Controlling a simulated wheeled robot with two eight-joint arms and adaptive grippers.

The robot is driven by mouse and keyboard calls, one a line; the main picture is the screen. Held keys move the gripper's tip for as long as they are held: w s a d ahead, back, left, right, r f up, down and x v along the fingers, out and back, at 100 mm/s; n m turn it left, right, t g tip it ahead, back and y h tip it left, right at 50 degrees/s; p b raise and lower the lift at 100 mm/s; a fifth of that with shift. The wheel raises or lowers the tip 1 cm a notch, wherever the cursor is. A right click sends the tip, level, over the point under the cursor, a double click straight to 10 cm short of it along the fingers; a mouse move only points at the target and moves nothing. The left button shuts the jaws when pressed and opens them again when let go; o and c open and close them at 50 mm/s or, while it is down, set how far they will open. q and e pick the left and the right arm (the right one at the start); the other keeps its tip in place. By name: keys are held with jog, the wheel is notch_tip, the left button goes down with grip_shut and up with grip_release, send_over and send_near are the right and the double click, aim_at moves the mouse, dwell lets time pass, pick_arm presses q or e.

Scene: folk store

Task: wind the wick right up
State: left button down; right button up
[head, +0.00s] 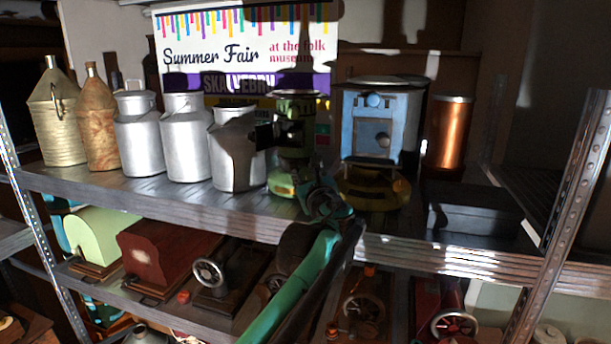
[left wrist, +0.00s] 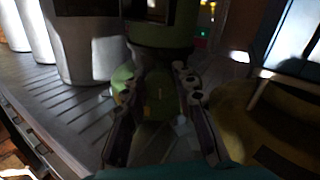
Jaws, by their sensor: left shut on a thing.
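A green stove (head: 296,108) stands upright on the upper shelf, with a dark opening in its upper body. Its green lower part also shows in the left wrist view (left wrist: 155,58). My left gripper (head: 314,190) is low at the front of this stove. In the left wrist view my left gripper's two fingers (left wrist: 155,88) reach in from both sides at the stove's base. They are shut on a small part there, which looks like the wick knob; it is dark and mostly hidden. The wick cannot be seen. My right gripper is not in view.
A blue stove (head: 372,130) on a yellowish round base (head: 372,190) stands close on the right. A metal milk can (head: 236,155) stands close on the left. A black box (head: 474,208) and copper cylinder (head: 449,135) are farther right. The shelf edge (head: 440,255) runs below.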

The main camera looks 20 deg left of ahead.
pick_arm(q)
jog(key=shift+r+m, duration=0.1)
jog(key=shift+m, duration=0.5)
jog(key=c, duration=1.2)
grip_release()
jog(key=shift+w, duration=0.1)
jog(key=v, duration=1.2)
jog(key=shift+f, duration=0.25)
